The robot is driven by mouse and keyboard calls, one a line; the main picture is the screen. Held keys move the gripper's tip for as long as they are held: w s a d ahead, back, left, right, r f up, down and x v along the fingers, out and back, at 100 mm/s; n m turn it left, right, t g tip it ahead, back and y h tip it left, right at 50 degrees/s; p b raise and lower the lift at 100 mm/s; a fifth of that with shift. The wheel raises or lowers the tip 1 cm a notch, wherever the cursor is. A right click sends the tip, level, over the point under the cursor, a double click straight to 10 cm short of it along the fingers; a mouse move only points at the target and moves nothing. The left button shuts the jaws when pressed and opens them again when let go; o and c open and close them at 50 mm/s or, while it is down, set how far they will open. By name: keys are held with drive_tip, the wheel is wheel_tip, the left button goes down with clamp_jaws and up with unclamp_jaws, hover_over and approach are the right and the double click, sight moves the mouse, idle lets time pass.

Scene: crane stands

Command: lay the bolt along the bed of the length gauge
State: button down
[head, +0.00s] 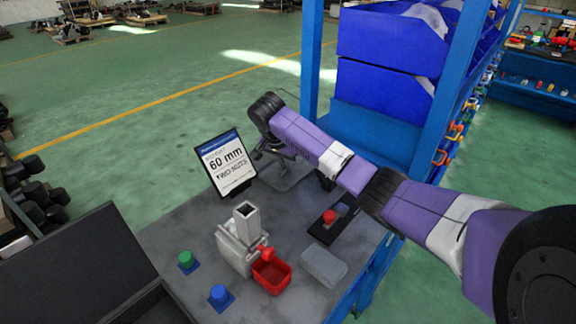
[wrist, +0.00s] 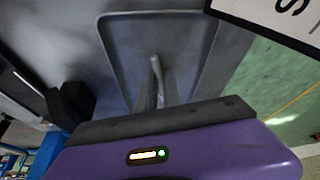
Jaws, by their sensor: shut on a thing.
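My gripper (wrist: 160,95) is shut on a thin grey bolt (wrist: 156,66), whose upper part shows between the fingers in the wrist view. Behind them is a shallow grey tray (wrist: 112,45) with a raised rim. In the head view the gripper (head: 264,152) is small and partly hidden by my arm, over the tray (head: 290,180) at the back of the bench. A dark, long fixture (head: 325,233) with a red knob (head: 330,216) lies to the front right of the tray. It may be the length gauge; its bed is not clear.
A sign (head: 226,162) reading "60 mm" and "two nuts" stands left of the tray. A grey dispenser (head: 237,245) with a red bin (head: 271,272), a grey block (head: 323,265), a green button (head: 186,260) and a blue button (head: 220,294) stand toward the front. A blue rack (head: 380,110) rises behind.

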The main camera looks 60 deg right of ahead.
wheel_tip(320, 180, up, 19)
drive_tip(key=p, duration=0.5)
drive_tip(key=shift+r, duration=0.15)
drive_tip(key=shift+r+p, duration=0.2)
drive_tip(key=shift+p, duration=0.1)
